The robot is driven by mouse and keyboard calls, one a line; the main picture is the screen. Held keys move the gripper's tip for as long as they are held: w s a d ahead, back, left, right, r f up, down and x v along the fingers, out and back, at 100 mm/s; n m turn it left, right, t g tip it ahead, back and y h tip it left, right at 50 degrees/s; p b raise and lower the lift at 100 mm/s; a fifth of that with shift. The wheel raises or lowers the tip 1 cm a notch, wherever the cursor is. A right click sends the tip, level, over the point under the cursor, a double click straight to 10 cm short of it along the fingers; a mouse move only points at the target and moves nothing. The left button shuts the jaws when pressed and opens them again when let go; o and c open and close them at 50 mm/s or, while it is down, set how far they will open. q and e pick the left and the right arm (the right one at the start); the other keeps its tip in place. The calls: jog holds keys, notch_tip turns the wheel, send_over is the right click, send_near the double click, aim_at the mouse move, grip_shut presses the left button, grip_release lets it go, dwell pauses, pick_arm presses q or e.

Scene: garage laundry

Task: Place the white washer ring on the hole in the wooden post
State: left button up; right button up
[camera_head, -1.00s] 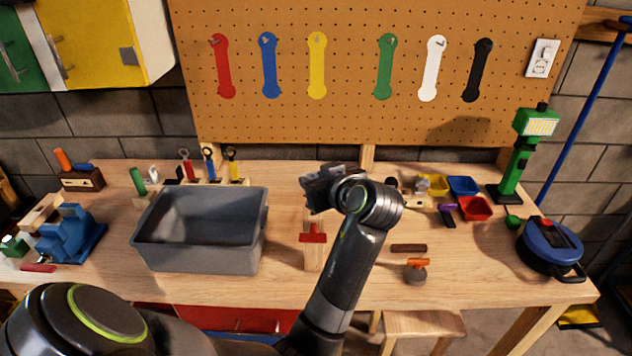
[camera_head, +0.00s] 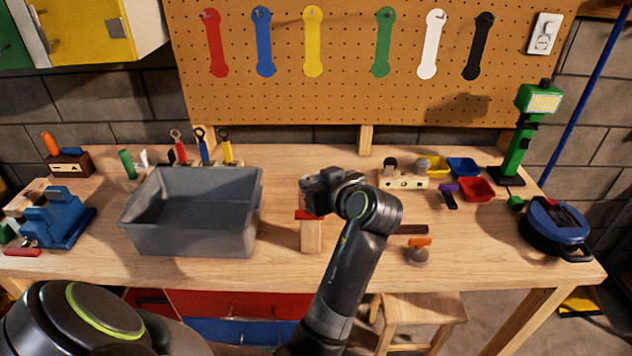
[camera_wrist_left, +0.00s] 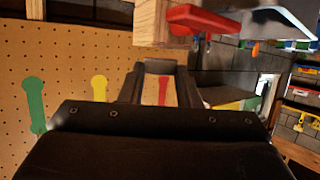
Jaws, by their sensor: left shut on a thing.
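The wooden post (camera_head: 311,238) stands on the bench with a red piece (camera_head: 306,214) at its top. The post (camera_wrist_left: 160,20) and the red piece (camera_wrist_left: 205,18) show at the top of the left wrist view. My left gripper (camera_head: 318,184) is just above and behind the post's top in the head view. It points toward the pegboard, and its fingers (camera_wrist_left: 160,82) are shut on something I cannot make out. I cannot see the white washer ring in either view. The hole in the post is hidden. My right gripper is not in view.
A grey bin (camera_head: 190,243) stands left of the post. A dark bar (camera_head: 411,229) and an orange-handled tool (camera_head: 418,252) lie to its right. Small coloured trays (camera_head: 476,190) and a green lamp (camera_head: 515,150) are farther right. The pegboard (camera_head: 345,90) rises behind the bench.

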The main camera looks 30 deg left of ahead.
pick_arm(q)
jog(key=shift+f+b, duration=0.4)
jog(key=shift+f, duration=0.15)
jog(key=o, duration=1)
